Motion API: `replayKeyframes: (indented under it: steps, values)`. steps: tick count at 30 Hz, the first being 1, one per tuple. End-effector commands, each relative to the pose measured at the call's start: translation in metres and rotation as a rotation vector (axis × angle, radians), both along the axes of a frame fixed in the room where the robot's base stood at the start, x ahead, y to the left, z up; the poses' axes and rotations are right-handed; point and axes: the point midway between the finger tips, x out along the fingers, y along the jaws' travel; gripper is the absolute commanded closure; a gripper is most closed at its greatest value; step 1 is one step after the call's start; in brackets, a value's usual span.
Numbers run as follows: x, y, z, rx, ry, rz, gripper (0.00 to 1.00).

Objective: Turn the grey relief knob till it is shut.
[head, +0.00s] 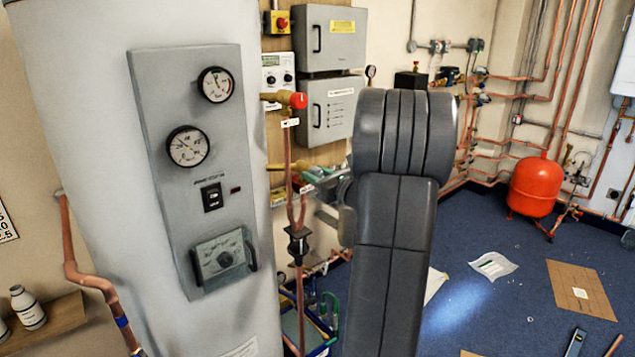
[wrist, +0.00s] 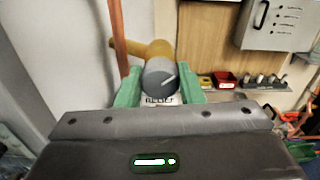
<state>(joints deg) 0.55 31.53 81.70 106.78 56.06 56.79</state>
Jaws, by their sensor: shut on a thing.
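The grey relief knob (wrist: 156,76) is in the middle of the wrist view, on the end of a brass valve body (wrist: 157,50). A pale pointer line on its face slants up to the right. A white label (wrist: 158,100), partly covered, sits just below it. My gripper (wrist: 160,84) has its green fingers on the left and right sides of the knob, shut on it. In the head view my arm covers most of the gripper, and I cannot make out the grey knob there.
A grey tank (head: 95,120) with a gauge panel stands close on the left. A red-ended brass valve (head: 298,101) and a copper pipe (head: 288,160) are beside it. Grey cabinets (head: 332,107) hang behind.

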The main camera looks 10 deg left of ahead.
Motion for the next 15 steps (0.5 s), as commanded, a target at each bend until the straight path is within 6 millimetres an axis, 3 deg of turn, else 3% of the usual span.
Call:
replayKeyframes:
  steps: [15]
  values:
    - [-0.0004, 0.0004, -0.0073, -0.291, -0.377, 0.000, 0.89]
